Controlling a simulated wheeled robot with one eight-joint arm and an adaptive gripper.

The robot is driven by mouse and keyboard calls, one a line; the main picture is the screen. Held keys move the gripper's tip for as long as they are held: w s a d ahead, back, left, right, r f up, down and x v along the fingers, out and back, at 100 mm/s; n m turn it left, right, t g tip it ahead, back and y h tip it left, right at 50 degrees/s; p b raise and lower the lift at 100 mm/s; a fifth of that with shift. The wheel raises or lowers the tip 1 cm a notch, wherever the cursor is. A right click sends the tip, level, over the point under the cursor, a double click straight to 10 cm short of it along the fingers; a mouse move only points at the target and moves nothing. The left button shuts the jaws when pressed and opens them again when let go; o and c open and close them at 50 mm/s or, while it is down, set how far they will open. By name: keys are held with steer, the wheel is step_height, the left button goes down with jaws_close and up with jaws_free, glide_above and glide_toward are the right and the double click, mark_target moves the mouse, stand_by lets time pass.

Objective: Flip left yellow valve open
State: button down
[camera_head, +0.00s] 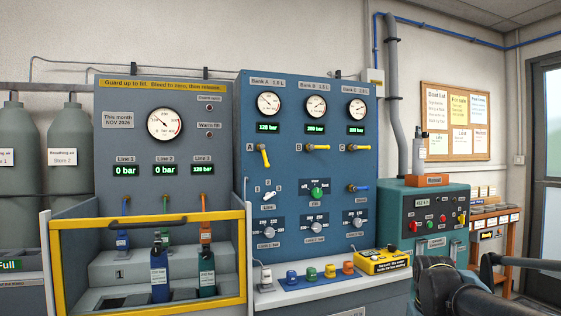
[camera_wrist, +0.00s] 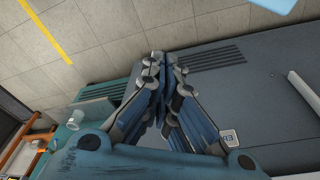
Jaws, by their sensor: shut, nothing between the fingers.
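The left yellow valve (camera_head: 264,156), marked A, is on the blue panel below the left gauge. Its yellow lever slants steeply downward and slightly right. The yellow levers of valve B (camera_head: 317,147) and valve C (camera_head: 358,147) lie level. My gripper (camera_wrist: 162,62) shows in the wrist view with its fingers drawn together and nothing between them. It is apart from valve A, which is out of the wrist view. In the head view, dark parts of my arm are at the lower right, and no fingertips can be made out there.
A yellow-framed guard (camera_head: 150,222) stands in front of the fill station at left. A yellow box (camera_head: 383,262) and several coloured blocks are on the ledge below the blue panel. A teal machine (camera_head: 440,262) stands right of the panel. The valve fronts are unobstructed.

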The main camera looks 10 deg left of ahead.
steer(key=shift+w+a, duration=0.1)
steer(key=n+g+y, duration=0.1)
steer(key=y, duration=1.4)
glide_toward(277, 157)
steer(key=s, duration=0.3)
steer(key=x, duration=0.8)
steer(key=shift+s+a+f, duration=0.15)
steer(key=shift+s+a, duration=0.1)
steer(key=shift+a, duration=0.15)
